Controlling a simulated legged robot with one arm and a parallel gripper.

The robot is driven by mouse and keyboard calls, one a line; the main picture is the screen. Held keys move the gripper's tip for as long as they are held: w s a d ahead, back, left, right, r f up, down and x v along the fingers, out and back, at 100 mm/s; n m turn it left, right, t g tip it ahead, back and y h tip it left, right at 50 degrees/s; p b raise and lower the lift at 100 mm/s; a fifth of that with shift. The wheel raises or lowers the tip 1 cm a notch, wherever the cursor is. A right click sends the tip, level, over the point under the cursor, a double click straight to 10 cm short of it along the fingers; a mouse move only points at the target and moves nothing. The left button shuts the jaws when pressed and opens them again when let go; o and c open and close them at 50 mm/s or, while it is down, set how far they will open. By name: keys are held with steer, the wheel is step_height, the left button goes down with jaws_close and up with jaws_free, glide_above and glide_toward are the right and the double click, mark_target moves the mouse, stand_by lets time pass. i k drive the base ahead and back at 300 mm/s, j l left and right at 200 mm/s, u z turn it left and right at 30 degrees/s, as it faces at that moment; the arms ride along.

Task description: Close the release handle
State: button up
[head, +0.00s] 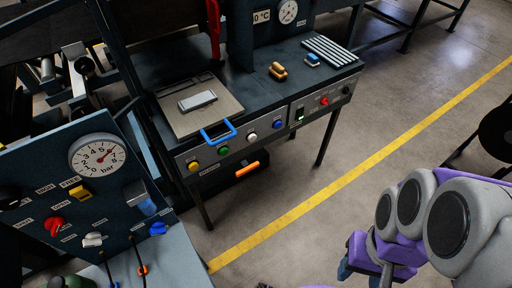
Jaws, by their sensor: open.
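My gripper (360,274) hangs at the bottom right below my grey and purple arm. Its two dark blue fingers stand apart, partly hidden by the arm and frame edge, with nothing seen between them. It is well away from the press and the gauge panel. No readable label marks the release handle. Handle-like parts on the left panel are a red knob (53,225), a yellow one (80,193), a white one (93,240) and a blue one (157,229). The press has a blue loop handle (219,134) and a red lever (213,22).
A pressure gauge (97,156) sits on the tilted panel (115,210). The press bench (245,98) carries coloured buttons on its front and small tools on top. An orange handle (247,169) is below. The floor with the yellow line (330,190) is clear.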

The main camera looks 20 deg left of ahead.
mark_target(245, 167)
steer(key=u, duration=1.6)
